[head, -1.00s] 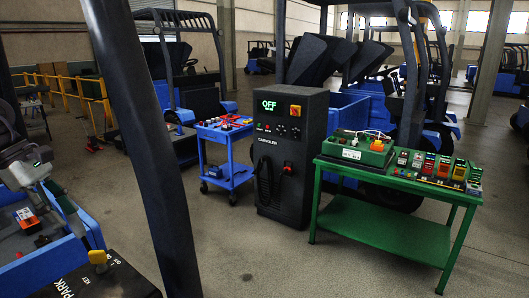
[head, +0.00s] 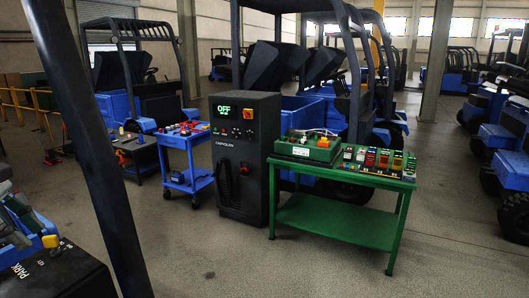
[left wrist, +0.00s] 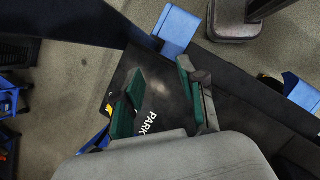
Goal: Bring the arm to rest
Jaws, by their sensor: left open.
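My left gripper (left wrist: 160,70) is open in the left wrist view. Its two green-padded fingers stand apart with nothing between them. They hang over a black panel marked PARK (left wrist: 168,98), whose lettering shows partly beside the fingers. In the head view the PARK panel (head: 62,268) lies at the lower left, with a yellow knob (head: 50,241) at its edge. My right gripper is in neither view.
A dark post crosses the left of the head view. A black charger cabinet (head: 227,180) reading OFF stands between a blue cart (head: 187,178) and a green table (head: 340,222) with several coloured blocks. Forklifts stand behind. The floor in front is clear.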

